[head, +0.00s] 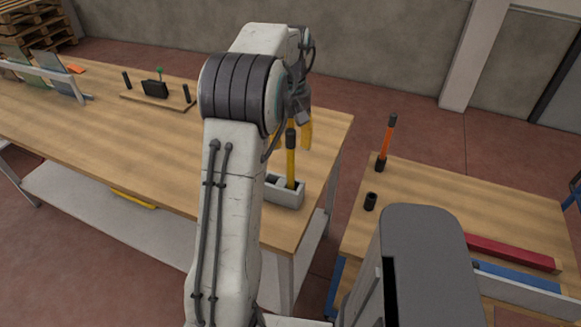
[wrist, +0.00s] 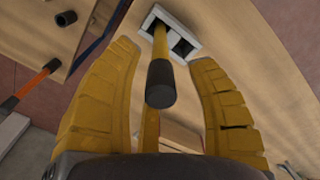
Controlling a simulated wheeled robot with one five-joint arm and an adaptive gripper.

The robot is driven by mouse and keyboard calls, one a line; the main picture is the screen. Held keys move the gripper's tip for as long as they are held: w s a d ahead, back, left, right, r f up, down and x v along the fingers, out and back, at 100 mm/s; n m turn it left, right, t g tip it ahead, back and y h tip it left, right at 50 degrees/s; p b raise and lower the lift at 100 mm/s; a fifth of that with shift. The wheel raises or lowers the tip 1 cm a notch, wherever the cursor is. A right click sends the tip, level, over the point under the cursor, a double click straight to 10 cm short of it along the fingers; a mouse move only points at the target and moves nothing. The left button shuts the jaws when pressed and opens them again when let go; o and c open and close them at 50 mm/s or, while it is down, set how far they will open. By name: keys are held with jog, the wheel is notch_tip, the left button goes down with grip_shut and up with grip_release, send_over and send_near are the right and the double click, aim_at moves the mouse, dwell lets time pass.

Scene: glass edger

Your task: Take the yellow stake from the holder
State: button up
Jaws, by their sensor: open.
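The yellow stake (head: 290,168) stands upright in a grey holder (head: 289,201) near the right end of the long wooden table. Its black top shows in both views. In the wrist view the stake (wrist: 161,45) rises from one compartment of the holder, and the compartment beside it looks empty. My gripper (head: 304,132) is open, close to the stake's upper part and partly hidden behind my arm in the head view. In the wrist view its yellow fingers lie to the left and right of the stake, apart from it, with the black cap between them.
A second table (head: 430,199) at the right holds an orange stake (head: 387,138) in a black socket, an empty-looking black socket (head: 370,201) and a red bar (head: 510,251). A wooden board (head: 152,101) with black parts lies farther back on the long table.

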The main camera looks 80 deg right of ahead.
jog(key=shift+f, duration=1.05)
jog(key=shift+c, duration=0.3)
grip_shut()
